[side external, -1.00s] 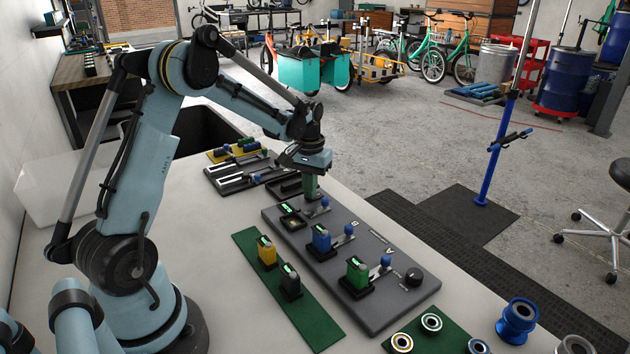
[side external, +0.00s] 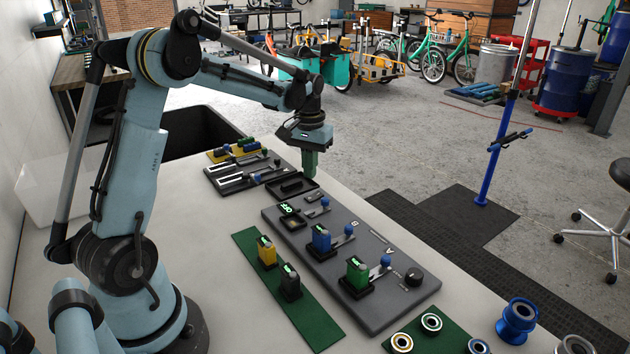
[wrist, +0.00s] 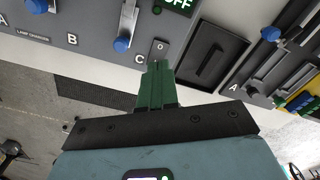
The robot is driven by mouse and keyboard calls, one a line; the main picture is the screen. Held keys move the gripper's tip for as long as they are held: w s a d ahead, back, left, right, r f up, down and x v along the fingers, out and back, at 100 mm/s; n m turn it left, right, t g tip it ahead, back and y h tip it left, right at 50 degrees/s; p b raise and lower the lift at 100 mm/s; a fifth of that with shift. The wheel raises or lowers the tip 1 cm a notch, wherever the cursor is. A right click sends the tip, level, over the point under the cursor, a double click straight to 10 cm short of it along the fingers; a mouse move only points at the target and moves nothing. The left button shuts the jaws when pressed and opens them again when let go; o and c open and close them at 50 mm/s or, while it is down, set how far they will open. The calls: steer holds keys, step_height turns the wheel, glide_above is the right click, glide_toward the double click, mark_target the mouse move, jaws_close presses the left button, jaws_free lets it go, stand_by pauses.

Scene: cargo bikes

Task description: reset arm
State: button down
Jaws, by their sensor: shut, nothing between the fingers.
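My gripper (side external: 310,163) is raised in the air above the tabletop, its green fingers shut together and pointing down, empty. It hangs beyond the far end of the grey control panel (side external: 392,306). In the wrist view the shut fingers (wrist: 157,82) are near the panel's C label, with a blue-knobbed lever (wrist: 122,44) to their left. In the side view a green block (side external: 356,274) and a blue block (side external: 321,240) sit in panel sockets beside blue-knobbed levers. A green-lit display showing OFF (wrist: 178,4) is at the panel's far end.
A green mat (side external: 318,330) holds a yellow block (side external: 266,252) and a black block (side external: 290,285). Ringed parts stand at the front right. The air around my gripper is clear.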

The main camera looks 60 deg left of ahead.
steer(key=shift+r, duration=0.55)
steer(key=s+d+r+m+t, duration=0.1)
steer(key=s+d+r+t, duration=0.15)
steer(key=d, duration=0.25)
steer(key=s+d+r+m+t, duration=0.1)
steer(key=s+d+r+m, duration=0.15)
steer(key=d, duration=0.25)
steer(key=s+d+m+t, duration=0.2)
steer(key=s+d+t, duration=0.1)
steer(key=s+d, duration=0.5)
steer(key=shift+d+f+t, duration=0.35)
steer(key=shift+d, duration=0.15)
